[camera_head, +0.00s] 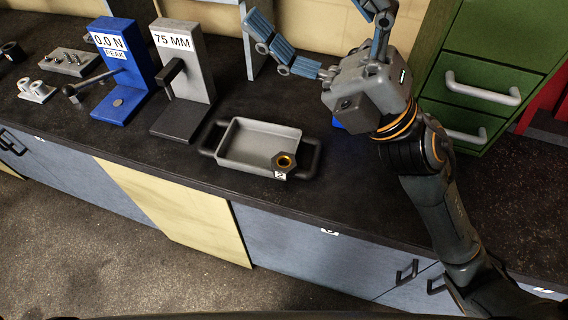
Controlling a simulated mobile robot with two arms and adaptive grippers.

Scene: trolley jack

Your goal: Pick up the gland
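A dark hexagonal piece with a brass-coloured ring, which looks like the gland (285,162), sits at the right front corner of a grey tray (240,155) with black handles. A small white tag marked "2" shows at its front. My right gripper (308,12) is above the back of the bench, to the upper right of the tray. Its blue-grey fingers are spread wide, with nothing seen between them; one finger is partly cut off by the top edge. It is well apart from the gland. My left gripper is not in view.
A blue force gauge stand (122,75) and a grey "75 MM" stand (183,85) rise left of the tray. Small metal parts (68,60) lie farther left. Green drawers (490,60) stand at right. The dark bench top (330,200) is clear in front of the tray.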

